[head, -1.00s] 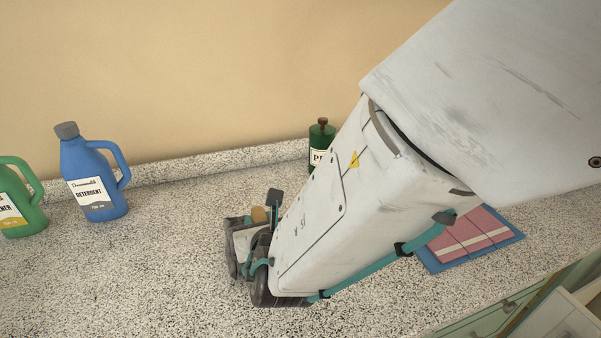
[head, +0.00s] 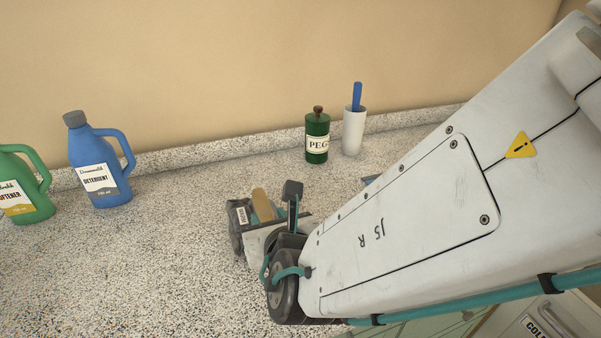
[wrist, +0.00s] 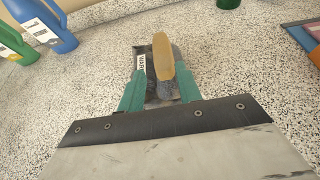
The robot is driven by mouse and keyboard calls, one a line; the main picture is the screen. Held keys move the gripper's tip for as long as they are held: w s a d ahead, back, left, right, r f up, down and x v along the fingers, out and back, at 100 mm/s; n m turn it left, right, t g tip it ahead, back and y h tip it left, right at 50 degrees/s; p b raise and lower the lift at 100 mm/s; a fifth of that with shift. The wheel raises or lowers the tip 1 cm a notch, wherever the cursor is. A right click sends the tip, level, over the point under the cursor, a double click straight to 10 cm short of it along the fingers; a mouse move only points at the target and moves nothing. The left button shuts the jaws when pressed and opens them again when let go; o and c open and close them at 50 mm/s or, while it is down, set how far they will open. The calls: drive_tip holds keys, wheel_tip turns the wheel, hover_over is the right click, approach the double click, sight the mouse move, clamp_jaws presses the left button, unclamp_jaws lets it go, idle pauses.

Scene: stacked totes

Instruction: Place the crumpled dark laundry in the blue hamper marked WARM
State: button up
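My gripper (head: 270,240) is low over the speckled counter in the head view. In the wrist view its teal fingers (wrist: 158,80) stand apart. A small dark grey caddy-like thing with a white label (head: 241,214) lies at the fingertips, with a tan rounded handle (head: 263,205) sticking up from it. In the wrist view the tan handle (wrist: 163,56) shows just beyond the fingers. The fingers hide part of it, and I cannot tell whether they touch it.
A blue detergent jug (head: 98,170) and a green softener jug (head: 22,190) stand at left. A green PEGS tin (head: 317,140) and a white cup (head: 353,133) with a blue stick stand by the wall. A white thing marked COLD (head: 540,325) shows at lower right. The middle-left counter is clear.

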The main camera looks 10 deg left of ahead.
drive_tip(key=shift+s+d+r, duration=0.2)
drive_tip(key=shift+s+d, duration=0.1)
drive_tip(key=shift+s, duration=0.05)
